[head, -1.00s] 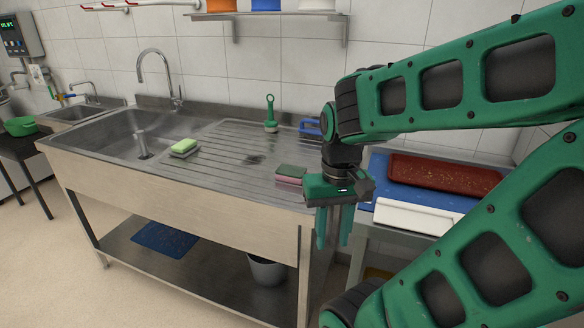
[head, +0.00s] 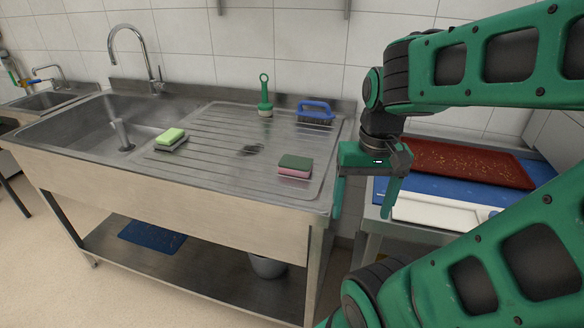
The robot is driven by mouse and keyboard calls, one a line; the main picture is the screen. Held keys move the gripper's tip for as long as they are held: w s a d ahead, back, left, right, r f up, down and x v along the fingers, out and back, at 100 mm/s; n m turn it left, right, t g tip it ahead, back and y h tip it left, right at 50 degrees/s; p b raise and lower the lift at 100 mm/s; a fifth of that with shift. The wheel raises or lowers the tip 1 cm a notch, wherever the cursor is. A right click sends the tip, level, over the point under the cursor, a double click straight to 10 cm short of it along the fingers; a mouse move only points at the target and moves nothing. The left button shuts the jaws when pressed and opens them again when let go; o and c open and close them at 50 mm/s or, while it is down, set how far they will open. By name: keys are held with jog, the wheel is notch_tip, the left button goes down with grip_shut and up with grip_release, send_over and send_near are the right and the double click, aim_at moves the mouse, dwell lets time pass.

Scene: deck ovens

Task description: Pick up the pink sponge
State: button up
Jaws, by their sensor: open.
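The pink sponge (head: 293,173) lies flat near the front right of the ridged drainboard (head: 215,165). Its pink side is below and a dark green scouring layer is on top. My gripper (head: 364,205) points down to the right of the sponge, just beyond the right edge of the sink unit. Its two green fingers are apart, with nothing between them. The fingertips appear lower than the drainboard top in the picture. The sponge is fully visible and apart from my gripper.
A light green sponge (head: 170,136) lies by the basin (head: 85,132). A green-handled brush (head: 265,98) and a blue-handled brush (head: 315,112) stand at the drainboard's back. Right of my gripper are a red tray (head: 465,163) and a white board (head: 430,211). The drainboard's middle is mostly clear.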

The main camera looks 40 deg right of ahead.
jog(key=w+d+r+m+t, duration=0.1)
jog(key=w+r+m, duration=0.1)
jog(key=w+m, duration=0.4)
jog(key=w+d+r+m+t, duration=0.1)
jog(key=w+d+m, duration=0.1)
jog(key=w+m, duration=0.4)
jog(key=m+t+y, duration=0.1)
jog(key=m+y, duration=0.2)
jog(key=m, duration=0.6)
send_near(298, 162)
jog(key=x, duration=0.3)
jog(key=shift+s+a+f, duration=0.2)
jog(key=shift+a+f, duration=0.15)
jog(key=shift+a, duration=0.05)
jog(key=x, duration=0.4)
jog(key=shift+w+d+f, duration=0.1)
jog(key=shift+w, duration=0.3)
jog(key=shift+w+f, duration=0.15)
jog(key=shift+f, duration=0.35)
jog(key=shift+f, duration=0.25)
jog(key=c, duration=1.1)
